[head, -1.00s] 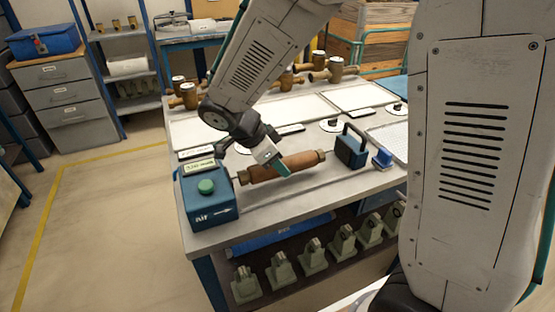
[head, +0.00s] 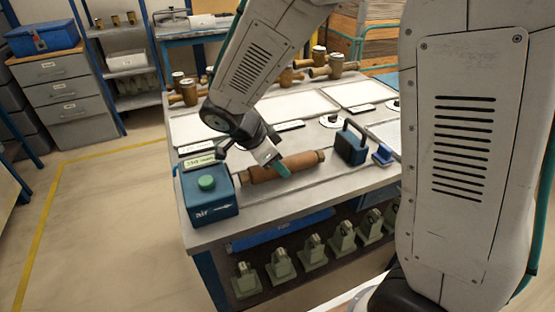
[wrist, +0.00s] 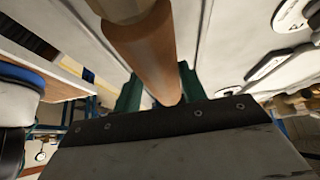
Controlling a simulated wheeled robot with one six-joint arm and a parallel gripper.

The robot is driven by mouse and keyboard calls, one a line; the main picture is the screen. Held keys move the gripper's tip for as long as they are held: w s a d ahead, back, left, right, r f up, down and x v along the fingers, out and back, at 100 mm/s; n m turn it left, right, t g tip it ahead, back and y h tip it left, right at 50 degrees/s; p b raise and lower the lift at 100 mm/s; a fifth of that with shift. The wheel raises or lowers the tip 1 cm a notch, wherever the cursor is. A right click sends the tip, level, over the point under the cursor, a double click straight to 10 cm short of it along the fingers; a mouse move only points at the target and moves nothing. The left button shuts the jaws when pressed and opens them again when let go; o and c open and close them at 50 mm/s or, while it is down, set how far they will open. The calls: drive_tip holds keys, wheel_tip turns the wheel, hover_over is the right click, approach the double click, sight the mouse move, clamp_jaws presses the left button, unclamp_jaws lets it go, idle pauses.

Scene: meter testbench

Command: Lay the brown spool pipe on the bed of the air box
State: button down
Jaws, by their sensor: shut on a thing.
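The brown spool pipe (head: 305,161) lies crosswise in the head view, with a flange at each end. My gripper (head: 284,168) is shut on its middle, with green fingertips. In the wrist view the pipe (wrist: 147,55) runs between the green fingers (wrist: 160,98). The blue air box (head: 210,208), with a green button on top, stands at the bench's front left corner, close to the pipe's left end. The pipe is low over the grey bed (head: 290,190) to the right of the box. I cannot tell whether it touches the bed.
A dark blue block with a handle (head: 351,146) stands right of the pipe, beside a small blue piece (head: 382,154). Brown pipe fittings (head: 335,68) stand along the bench's back. Several green-grey blocks (head: 313,250) sit on the lower shelf. White panels (head: 290,109) cover the bench behind.

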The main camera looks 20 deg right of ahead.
drive_tip(key=shift+f, duration=0.2)
drive_tip(key=shift+c, duration=1.2)
unclamp_jaws()
drive_tip(key=shift+r, duration=3.5)
